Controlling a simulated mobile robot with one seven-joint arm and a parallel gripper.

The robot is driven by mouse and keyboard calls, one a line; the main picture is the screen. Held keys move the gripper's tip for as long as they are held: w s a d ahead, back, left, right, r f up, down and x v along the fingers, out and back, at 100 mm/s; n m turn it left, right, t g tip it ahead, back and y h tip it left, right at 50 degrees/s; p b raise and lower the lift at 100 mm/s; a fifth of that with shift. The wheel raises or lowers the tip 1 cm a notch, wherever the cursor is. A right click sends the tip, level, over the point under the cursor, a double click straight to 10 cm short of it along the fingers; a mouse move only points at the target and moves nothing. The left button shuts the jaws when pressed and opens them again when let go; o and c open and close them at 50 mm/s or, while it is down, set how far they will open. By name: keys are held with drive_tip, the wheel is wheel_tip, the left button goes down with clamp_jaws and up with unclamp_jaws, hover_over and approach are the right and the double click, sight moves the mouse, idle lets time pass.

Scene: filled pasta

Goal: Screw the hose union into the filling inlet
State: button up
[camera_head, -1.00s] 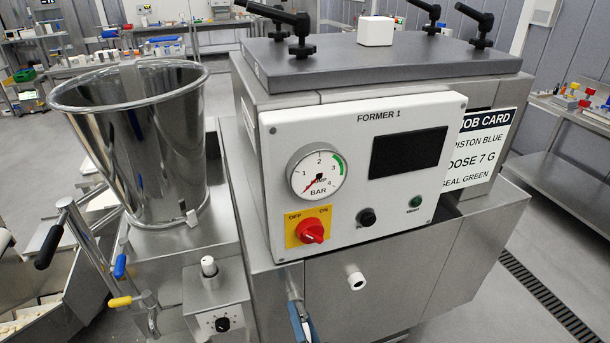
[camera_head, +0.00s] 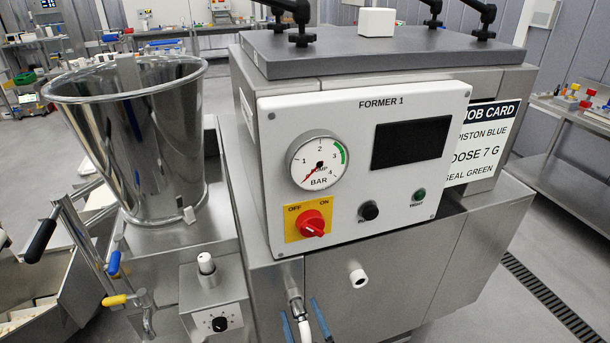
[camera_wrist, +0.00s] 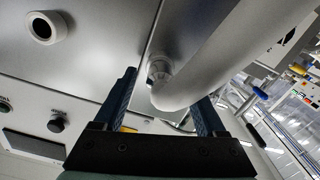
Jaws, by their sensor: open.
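A white hose (camera_head: 304,328) with a metal union (camera_head: 294,296) at its end is at the lower front of the former. In the wrist view the thick pale hose (camera_wrist: 215,55) bends at the metal union (camera_wrist: 158,70), which is against or very close to the steel front. The filling inlet is hidden behind the union, so I cannot tell how far the union is screwed in. My gripper (camera_head: 303,318) is open, with one blue finger on each side of the hose. In the wrist view my gripper (camera_wrist: 167,92) straddles the hose bend, with gaps visible beside it.
A white round port (camera_head: 357,277) sticks out right of the hose. Above is the control panel (camera_head: 350,225) with gauge, red switch and buttons. A steel hopper (camera_head: 140,150), levers (camera_head: 90,250) and a small dial box (camera_head: 215,310) stand left.

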drive_tip(key=n+b, duration=0.1)
drive_tip(key=n, duration=0.5)
drive_tip(key=shift+b, duration=0.35)
drive_tip(key=n+b, duration=0.1)
drive_tip(key=n, duration=0.1)
drive_tip(key=shift+f+n, duration=0.15)
drive_tip(key=shift+n, duration=0.15)
drive_tip(key=n+b, duration=0.2)
drive_tip(key=n, duration=0.3)
drive_tip(key=shift+n, duration=0.6)
drive_tip(key=shift+c, duration=0.2)
